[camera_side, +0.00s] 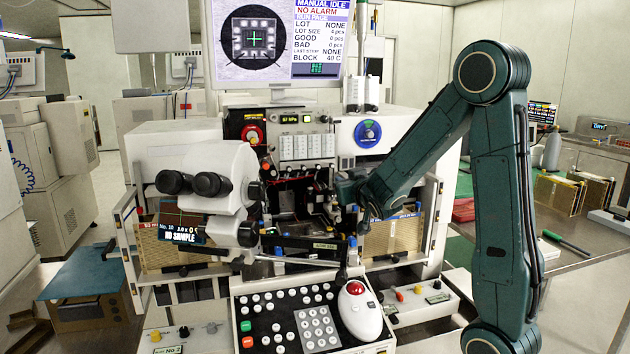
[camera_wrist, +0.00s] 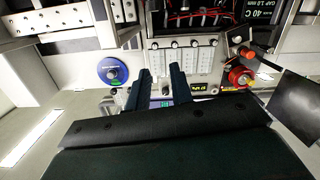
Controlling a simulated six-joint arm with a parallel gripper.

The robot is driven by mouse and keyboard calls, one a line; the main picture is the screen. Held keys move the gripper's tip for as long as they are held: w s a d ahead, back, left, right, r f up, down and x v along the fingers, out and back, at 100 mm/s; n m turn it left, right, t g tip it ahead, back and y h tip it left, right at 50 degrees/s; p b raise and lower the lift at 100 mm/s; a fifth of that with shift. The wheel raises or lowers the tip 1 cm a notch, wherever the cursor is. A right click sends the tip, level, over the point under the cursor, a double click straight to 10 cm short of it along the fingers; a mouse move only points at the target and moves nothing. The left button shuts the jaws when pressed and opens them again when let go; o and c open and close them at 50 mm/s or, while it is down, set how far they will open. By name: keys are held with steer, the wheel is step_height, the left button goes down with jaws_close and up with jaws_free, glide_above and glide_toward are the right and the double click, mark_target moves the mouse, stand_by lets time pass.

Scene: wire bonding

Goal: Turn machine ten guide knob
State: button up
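The bonding machine marked "No. 10" on its small display (camera_side: 182,234) stands in the middle of the side view. Its front carries a blue round dial (camera_side: 367,131) and a red knob (camera_side: 252,134). I cannot tell which control is the guide knob. The wrist view is upside down and shows the blue dial (camera_wrist: 112,71) on the left and the red knob (camera_wrist: 240,77) on the right. My gripper (camera_wrist: 161,82) has its two dark fingers apart, with nothing visibly held. In the side view, the gripper's end is at the machine's crowded work area, its fingertips hard to make out.
Black eyepieces (camera_side: 212,184) stick out at the left of the work area. A keypad console (camera_side: 290,322) with a red trackball (camera_side: 355,288) lies below. Brown magazines (camera_side: 392,238) flank the work area. A table with more magazines (camera_side: 558,194) stands at the right.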

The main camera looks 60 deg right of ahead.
steer(key=s+a+g+y, duration=0.1)
steer(key=s+a+y, duration=0.1)
steer(key=a, duration=0.5)
steer(key=s+a+n+g+y, duration=0.1)
steer(key=s+a+y, duration=0.2)
steer(key=a, duration=0.5)
steer(key=shift+a+f+g+y, duration=0.2)
steer(key=shift+a+g+y, duration=0.1)
steer(key=shift+y, duration=0.6)
steer(key=shift+o, duration=1.3)
steer(key=shift+d, duration=0.15)
steer(key=w+d+r+n+h, duration=0.1)
steer(key=w+d+h, duration=0.1)
steer(key=d, duration=0.3)
steer(key=w+d+r+g+h, duration=0.1)
steer(key=w+d+r+h, duration=0.1)
steer(key=d, duration=0.3)
steer(key=w+d+r+n+g+h, duration=0.1)
steer(key=w+d+h, duration=0.2)
steer(key=w+d, duration=0.1)
steer(key=shift+d+r+n, duration=0.2)
steer(key=shift+d+n, duration=0.1)
steer(key=shift+d, duration=0.15)
